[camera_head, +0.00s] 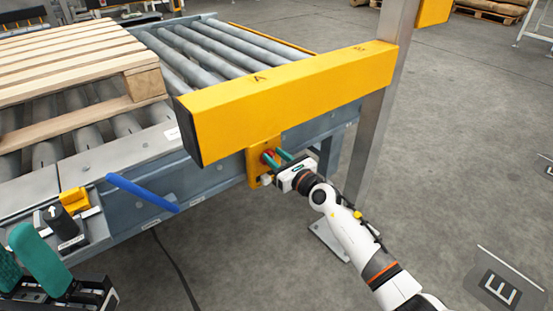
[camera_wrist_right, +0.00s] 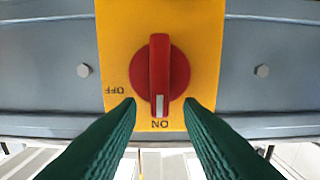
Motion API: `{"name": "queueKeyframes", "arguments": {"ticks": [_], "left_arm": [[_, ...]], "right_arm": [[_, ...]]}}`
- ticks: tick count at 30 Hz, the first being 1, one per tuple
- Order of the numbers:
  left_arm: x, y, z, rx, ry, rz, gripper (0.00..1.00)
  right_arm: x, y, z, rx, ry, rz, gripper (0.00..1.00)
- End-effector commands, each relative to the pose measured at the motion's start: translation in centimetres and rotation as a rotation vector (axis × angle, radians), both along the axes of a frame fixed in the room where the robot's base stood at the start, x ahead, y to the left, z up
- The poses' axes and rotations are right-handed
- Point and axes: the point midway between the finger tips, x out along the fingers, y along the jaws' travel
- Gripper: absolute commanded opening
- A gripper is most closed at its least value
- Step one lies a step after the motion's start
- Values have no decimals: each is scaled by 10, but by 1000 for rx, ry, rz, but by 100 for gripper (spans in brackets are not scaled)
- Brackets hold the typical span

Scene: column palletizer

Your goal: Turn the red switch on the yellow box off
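The yellow box (camera_head: 253,165) is a plate on the side of the conveyor frame, under a long yellow beam. Its red switch (camera_head: 268,157) is partly hidden by my right gripper (camera_head: 281,158) in the head view. In the right wrist view the red switch (camera_wrist_right: 160,75) is upright in the picture, with its white mark at the ON label and OFF at the left. My right gripper's green fingers (camera_wrist_right: 160,112) are apart on either side of the knob's lower end, with nothing between them gripped. My left gripper (camera_head: 45,270) is at the lower left, apart from the box; its opening is unclear.
The yellow beam (camera_head: 290,95) juts out above the box, and a grey metal post (camera_head: 385,110) stands to its right. A blue handle (camera_head: 142,192), a black knob (camera_head: 60,222) and a wooden pallet (camera_head: 70,60) are at the left. The floor at right is open.

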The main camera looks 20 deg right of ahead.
Motion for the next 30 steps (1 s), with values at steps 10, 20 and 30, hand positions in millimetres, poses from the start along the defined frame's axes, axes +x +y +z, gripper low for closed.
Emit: {"name": "queueKeyframes", "arguments": {"ticks": [10,20,30], "left_arm": [[0,0,0,0,-1,0,36],[-1,0,3,-2,-2,-1,36],[-4,2,1,-10,29,-1,36]], "right_arm": [[0,0,0,0,0,0,0],[0,-1,1,35,13,-1,0],[2,-7,1,239,88,-2,0]]}}
